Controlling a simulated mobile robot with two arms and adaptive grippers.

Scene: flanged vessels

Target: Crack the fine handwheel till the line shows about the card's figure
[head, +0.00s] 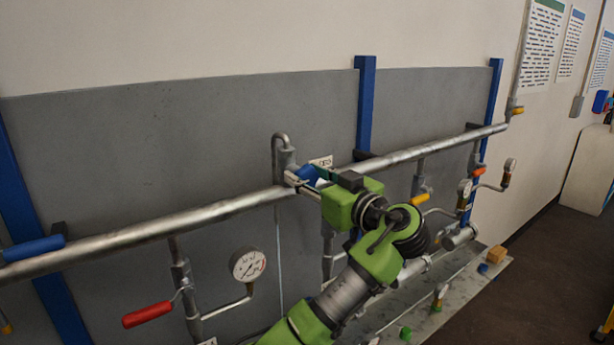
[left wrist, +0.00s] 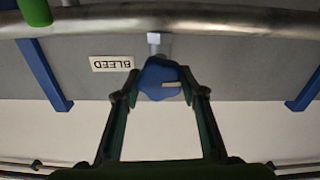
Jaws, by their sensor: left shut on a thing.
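A blue handwheel (head: 306,173) sits on a fitting at the pipe, beside a small white label (head: 321,162). In the left wrist view the blue handwheel (left wrist: 157,78) is between my fingers, and the label (left wrist: 112,63) reads BLEED upside down. My left gripper (head: 301,182) is shut on this handwheel; its fingers (left wrist: 160,92) lie on either side of it. A round white dial gauge (head: 247,264) hangs below the pipe, left of my arm; its reading is too small to tell. I cannot make out which sheet is the card. My right gripper is not in view.
A long grey pipe (head: 150,227) crosses the grey panel (head: 120,150) between blue posts (head: 365,105). A red lever (head: 147,315) and a blue lever (head: 34,249) stick out at left. More valves and gauges (head: 464,188) stand at right. Printed sheets (head: 541,45) hang on the wall.

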